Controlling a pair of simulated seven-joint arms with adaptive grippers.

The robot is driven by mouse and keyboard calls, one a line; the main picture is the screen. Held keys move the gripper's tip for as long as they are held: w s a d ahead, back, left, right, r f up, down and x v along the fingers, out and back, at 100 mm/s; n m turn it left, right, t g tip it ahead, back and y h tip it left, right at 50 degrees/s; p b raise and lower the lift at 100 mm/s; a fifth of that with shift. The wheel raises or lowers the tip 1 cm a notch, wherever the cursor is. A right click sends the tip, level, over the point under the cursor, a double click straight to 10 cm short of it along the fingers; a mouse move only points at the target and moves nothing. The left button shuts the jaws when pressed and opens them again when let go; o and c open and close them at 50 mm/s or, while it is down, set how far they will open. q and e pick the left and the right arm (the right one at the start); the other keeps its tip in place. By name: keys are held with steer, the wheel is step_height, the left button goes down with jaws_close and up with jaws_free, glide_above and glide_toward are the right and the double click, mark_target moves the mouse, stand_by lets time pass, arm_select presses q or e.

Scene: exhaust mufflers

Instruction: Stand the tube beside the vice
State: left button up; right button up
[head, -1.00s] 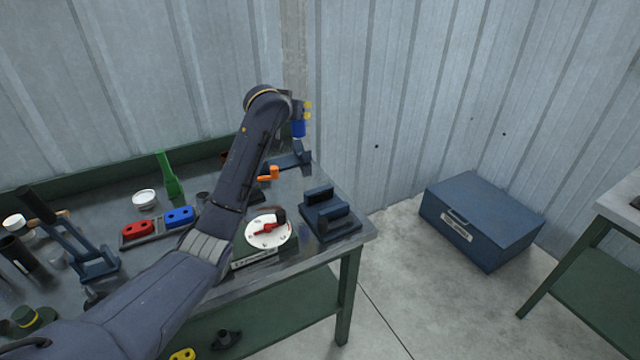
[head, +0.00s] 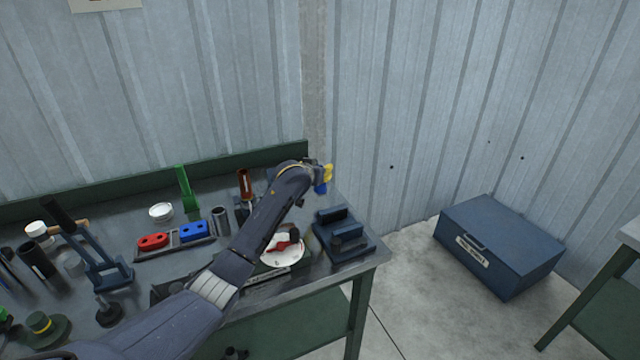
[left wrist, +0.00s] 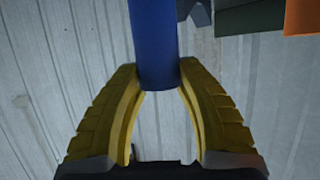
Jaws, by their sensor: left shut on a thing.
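The blue tube (head: 321,188) is held by my left gripper (head: 326,175), whose yellow fingers show near the table's back right corner. In the left wrist view the yellow fingers (left wrist: 158,80) close on both sides of the blue tube (left wrist: 155,35), which runs out past the top edge. The dark blue vice (head: 345,240), a base with two upright blocks, stands at the table's right end. The tube is above and behind it in the picture, apart from it. My forearm hides part of the table left of the vice. My right gripper is out of view.
A white dial with a red pointer (head: 270,252) stands left of the vice, partly behind my arm. A red block (head: 153,241), a blue block (head: 194,231), a grey cylinder (head: 221,221) and an orange-brown upright piece (head: 244,184) stand further left. A blue chest (head: 498,248) is on the floor.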

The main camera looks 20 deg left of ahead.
arm_select(q)
steer(key=shift+f, duration=2.7)
steer(key=shift+f, duration=0.15)
steer(key=o, duration=1.2)
steer(key=shift+o, duration=0.2)
steer(key=shift+s+r, duration=0.1)
steer(key=shift+r, duration=0.1)
steer(key=v, duration=1.1)
steer(key=shift+s+r, duration=0.2)
steer(key=shift+s, duration=0.15)
